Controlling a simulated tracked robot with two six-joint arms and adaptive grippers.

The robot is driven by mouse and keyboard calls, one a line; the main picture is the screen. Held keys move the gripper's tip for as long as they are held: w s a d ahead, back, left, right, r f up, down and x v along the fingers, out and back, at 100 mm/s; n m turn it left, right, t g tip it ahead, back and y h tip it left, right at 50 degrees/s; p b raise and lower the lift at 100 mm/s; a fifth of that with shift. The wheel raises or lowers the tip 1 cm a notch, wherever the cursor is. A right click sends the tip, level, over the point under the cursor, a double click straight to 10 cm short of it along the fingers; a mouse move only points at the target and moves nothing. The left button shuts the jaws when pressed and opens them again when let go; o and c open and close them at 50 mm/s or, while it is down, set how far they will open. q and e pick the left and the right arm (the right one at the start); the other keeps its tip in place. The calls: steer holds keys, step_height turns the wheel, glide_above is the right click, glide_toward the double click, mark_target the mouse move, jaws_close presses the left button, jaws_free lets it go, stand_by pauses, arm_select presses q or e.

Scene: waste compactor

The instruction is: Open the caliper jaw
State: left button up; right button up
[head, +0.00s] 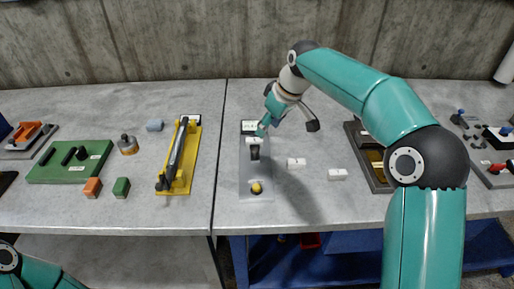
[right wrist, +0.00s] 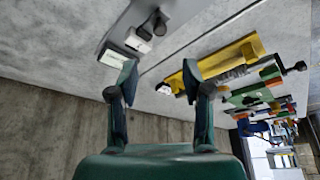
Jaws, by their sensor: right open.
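The caliper appears to be the grey plate (head: 255,172) on the bench in the head view, with a small display (head: 249,127) at its far end. A white block (head: 253,140) and a black piece (head: 254,153) sit just below the display, and a yellow knob (head: 257,187) is at the near end. My right gripper (head: 288,122) is open and empty above the far end of the plate, offset to the right. In the right wrist view its fingers (right wrist: 158,78) are spread, with the display (right wrist: 115,59) beyond the left fingertip. I cannot tell whether that fingertip touches anything. My left gripper is out of view.
Further left are a green board (head: 65,165) and small cubes (head: 93,187). A dark tray (head: 373,180) lies right; a concrete wall (head: 180,45) is behind.

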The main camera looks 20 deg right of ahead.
mark_target(256, 150)
steer(key=x, duration=1.2)
steer(key=shift+p, duration=0.35)
jaws_close()
